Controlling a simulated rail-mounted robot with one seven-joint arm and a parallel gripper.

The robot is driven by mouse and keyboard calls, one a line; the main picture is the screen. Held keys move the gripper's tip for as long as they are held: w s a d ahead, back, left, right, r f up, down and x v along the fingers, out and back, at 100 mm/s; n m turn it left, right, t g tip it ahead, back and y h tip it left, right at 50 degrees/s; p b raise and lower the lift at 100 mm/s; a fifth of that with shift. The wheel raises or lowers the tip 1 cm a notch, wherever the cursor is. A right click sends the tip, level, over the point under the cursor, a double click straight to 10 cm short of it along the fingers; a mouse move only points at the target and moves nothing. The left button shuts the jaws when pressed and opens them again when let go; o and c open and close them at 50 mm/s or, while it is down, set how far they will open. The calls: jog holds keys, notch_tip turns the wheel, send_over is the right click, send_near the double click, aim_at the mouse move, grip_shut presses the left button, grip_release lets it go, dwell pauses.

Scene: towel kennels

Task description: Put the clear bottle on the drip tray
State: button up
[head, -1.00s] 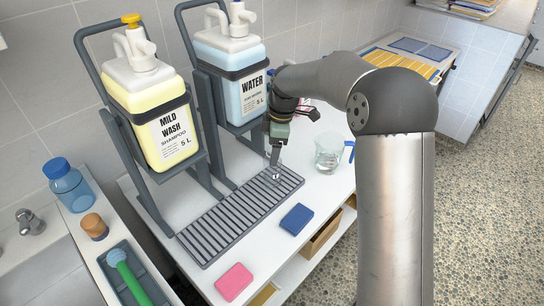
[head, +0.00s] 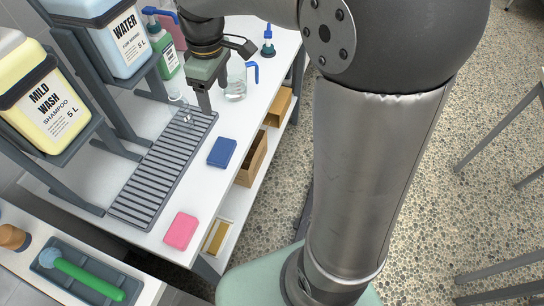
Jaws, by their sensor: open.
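The drip tray (head: 150,178) is a long grey slatted tray on the white counter, in front of the dispensers. A small clear, see-through object (head: 187,114), which looks like the clear bottle, is at the tray's far end. It is partly hidden by my gripper and too faint to tell its full outline or whether it stands upright. My gripper (head: 203,104) points down at the tray's far end, close beside the clear object. Its jaws are open; whether they touch the object cannot be made out.
A blue sponge (head: 222,152) and a pink sponge (head: 181,231) lie right of the tray. The shampoo jug (head: 42,95) and water jug (head: 112,38) sit in racks on the left. A green bottle (head: 165,58) stands behind.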

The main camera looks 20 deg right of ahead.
jog(key=s+d+f+m, duration=0.3)
jog(key=s+m, duration=0.2)
jog(key=s, duration=0.4)
jog(key=s+d+f+m, duration=0.3)
jog(key=s+m, duration=0.2)
jog(key=s, duration=0.5)
jog(key=shift+d+f, duration=0.15)
jog(key=shift+d, duration=0.2)
jog(key=shift+c, duration=0.2)
